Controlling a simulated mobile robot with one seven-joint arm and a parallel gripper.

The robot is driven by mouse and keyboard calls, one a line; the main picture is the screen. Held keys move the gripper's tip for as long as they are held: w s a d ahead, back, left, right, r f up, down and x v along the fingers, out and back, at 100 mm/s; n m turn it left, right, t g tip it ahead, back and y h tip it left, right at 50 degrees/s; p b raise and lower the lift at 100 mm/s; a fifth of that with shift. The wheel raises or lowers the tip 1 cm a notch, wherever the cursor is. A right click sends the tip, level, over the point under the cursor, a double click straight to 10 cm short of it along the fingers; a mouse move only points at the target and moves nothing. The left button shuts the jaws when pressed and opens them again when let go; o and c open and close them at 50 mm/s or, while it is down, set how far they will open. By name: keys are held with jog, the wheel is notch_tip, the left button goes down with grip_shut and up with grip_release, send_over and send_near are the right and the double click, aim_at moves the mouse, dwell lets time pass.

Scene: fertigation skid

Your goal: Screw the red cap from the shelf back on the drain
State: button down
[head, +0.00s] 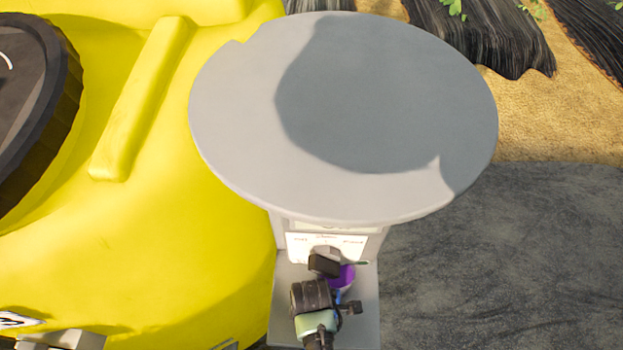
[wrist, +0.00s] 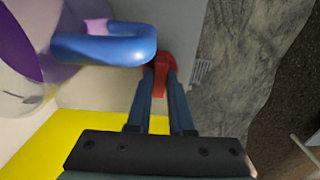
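In the wrist view, the two fingers of my gripper (wrist: 162,84) reach up the picture with a red piece (wrist: 161,72) between their tips. It looks like the red cap, and the fingers appear closed on its sides. In the head view, the dark hand of my gripper (head: 325,262) is low in the picture, in front of a white labelled panel (head: 298,248) and under the grey round top. The fingertips and the cap cannot be made out there. I cannot identify the drain or the shelf in either view.
A blue rounded bar (wrist: 103,46) lies close left of the fingertips, beside a clear vessel with purple in it (wrist: 20,48). The purple vessel also shows in the head view (head: 344,277). A large grey disc (head: 235,110) overhangs the hand. A yellow tank (head: 130,240) stands left; dark ground lies right.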

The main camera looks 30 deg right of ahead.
jog(key=shift+r, duration=0.1)
notch_tip(320, 180, up, 5)
jog(key=p, duration=0.5)
dwell(0.3)
